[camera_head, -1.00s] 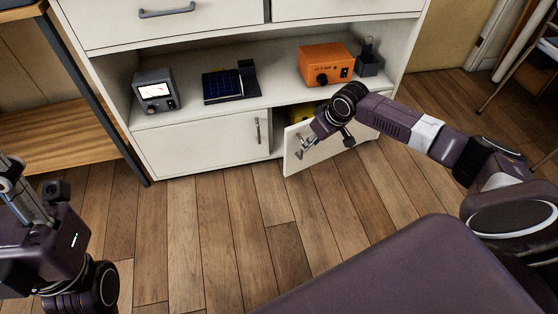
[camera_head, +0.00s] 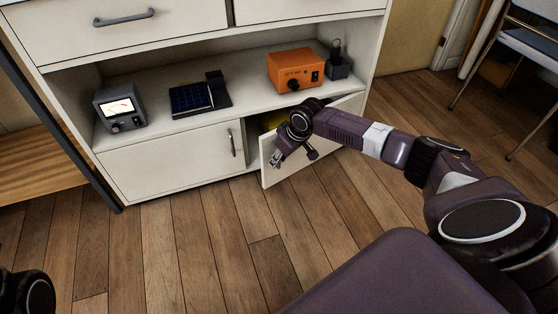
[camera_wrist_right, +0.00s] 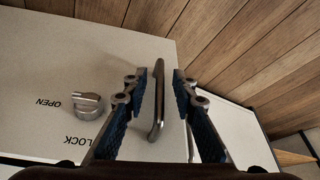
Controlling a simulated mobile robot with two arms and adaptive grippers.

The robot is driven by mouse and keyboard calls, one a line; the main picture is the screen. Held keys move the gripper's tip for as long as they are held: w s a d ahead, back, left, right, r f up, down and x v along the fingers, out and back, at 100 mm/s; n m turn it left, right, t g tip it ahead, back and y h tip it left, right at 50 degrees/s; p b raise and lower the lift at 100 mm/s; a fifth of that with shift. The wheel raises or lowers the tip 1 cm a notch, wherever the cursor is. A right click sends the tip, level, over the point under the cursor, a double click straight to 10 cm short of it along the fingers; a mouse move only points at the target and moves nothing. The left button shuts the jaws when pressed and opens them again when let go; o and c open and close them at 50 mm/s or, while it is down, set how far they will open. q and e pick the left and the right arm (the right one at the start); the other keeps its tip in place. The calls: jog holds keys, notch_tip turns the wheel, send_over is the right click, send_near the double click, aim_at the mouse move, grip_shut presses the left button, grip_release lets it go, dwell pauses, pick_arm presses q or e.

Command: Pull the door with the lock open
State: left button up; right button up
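The white lower right door (camera_head: 313,149) of the cabinet stands partly open, its free left edge swung out towards me. In the right wrist view the door (camera_wrist_right: 50,65) carries a silver lock knob (camera_wrist_right: 88,103) between the labels OPEN and LOCK. The door's metal bar handle (camera_wrist_right: 158,95) lies between the fingers of my right gripper (camera_wrist_right: 161,82). The fingers are apart, with a visible gap to the handle. In the head view my right gripper (camera_head: 276,160) is at the door's front near its free edge. My left gripper is out of view.
The lower left door (camera_head: 175,160) is closed. The shelf above holds a meter box (camera_head: 121,107), a solar panel (camera_head: 196,96), an orange box (camera_head: 296,70) and a dark device (camera_head: 338,62). The wooden floor (camera_head: 210,245) before the cabinet is clear. A chair (camera_head: 525,45) stands far right.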

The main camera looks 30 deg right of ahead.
jog(key=shift+c, duration=0.2)
grip_shut()
jog(key=shift+s, duration=0.1)
